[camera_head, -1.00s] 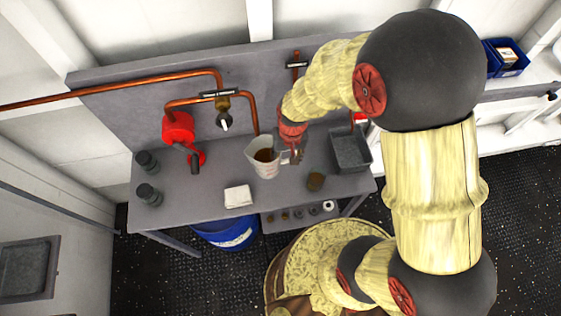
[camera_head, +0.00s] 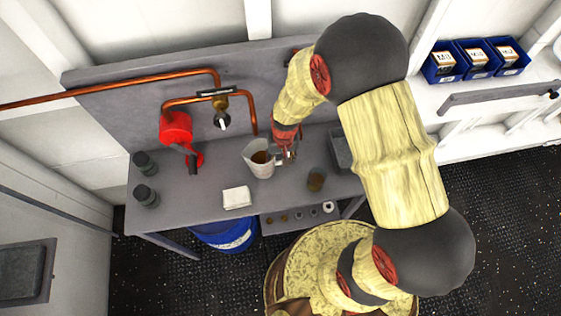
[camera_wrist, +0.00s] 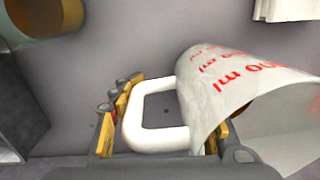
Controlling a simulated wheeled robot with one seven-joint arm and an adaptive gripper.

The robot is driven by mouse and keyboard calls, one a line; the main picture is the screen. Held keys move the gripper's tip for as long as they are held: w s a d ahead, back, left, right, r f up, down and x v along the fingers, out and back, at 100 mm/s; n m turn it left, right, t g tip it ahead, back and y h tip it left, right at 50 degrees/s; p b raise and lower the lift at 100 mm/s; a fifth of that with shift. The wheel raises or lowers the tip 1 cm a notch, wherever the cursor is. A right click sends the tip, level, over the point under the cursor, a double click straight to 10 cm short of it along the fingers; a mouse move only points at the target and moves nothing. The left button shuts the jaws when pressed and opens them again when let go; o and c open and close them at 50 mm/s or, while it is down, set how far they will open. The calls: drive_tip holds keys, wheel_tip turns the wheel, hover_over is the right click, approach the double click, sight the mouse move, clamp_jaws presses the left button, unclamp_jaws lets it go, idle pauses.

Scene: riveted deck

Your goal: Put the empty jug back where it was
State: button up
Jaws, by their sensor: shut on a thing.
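The jug (camera_head: 252,166) is pale, with red ml markings, and looks upright over the middle of the grey bench. Brown shows inside its mouth in the head view; I cannot tell how much liquid that is. My gripper (camera_head: 288,154) is at the jug's right side, shut on its white handle. In the wrist view the jug wall (camera_wrist: 222,85) is at the right. The handle (camera_wrist: 150,140) lies between the yellow finger pads of my gripper (camera_wrist: 168,125). I cannot tell whether the jug's base touches the bench.
A brown-filled cup (camera_head: 316,180) stands right of the jug, before a grey basin (camera_head: 342,150). Red pump (camera_head: 175,128), copper pipe and tap (camera_head: 221,117) are behind left. Two dark canisters (camera_head: 146,194) stand far left. Bench between is clear.

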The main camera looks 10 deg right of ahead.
drive_tip(key=shift+f, duration=0.2)
drive_tip(key=o, duration=1.3)
drive_tip(key=shift+r, duration=0.15)
drive_tip(key=r, duration=0.4)
drive_tip(key=r+p, duration=0.1)
drive_tip(key=r, duration=0.7)
drive_tip(key=shift+d+p, duration=0.35)
drive_tip(key=shift+p, duration=0.05)
drive_tip(key=s+d+r+t, duration=0.1)
drive_tip(key=s+d+r, duration=0.1)
drive_tip(key=r, duration=0.7)
drive_tip(key=s+d+r+t, duration=0.1)
drive_tip(key=d+r+t, duration=0.1)
drive_tip(key=r, duration=0.6)
drive_tip(key=s+d+r+t, duration=0.1)
drive_tip(key=s+r, duration=0.3)
drive_tip(key=s+d+r, duration=0.1)
drive_tip(key=s+r, duration=0.3)
drive_tip(key=s+d+r+t, duration=0.1)
drive_tip(key=s+d+r, duration=0.1)
drive_tip(key=s+r, duration=0.2)
drive_tip(key=shift+n+t+h, duration=0.3)
drive_tip(key=shift+n, duration=0.1)
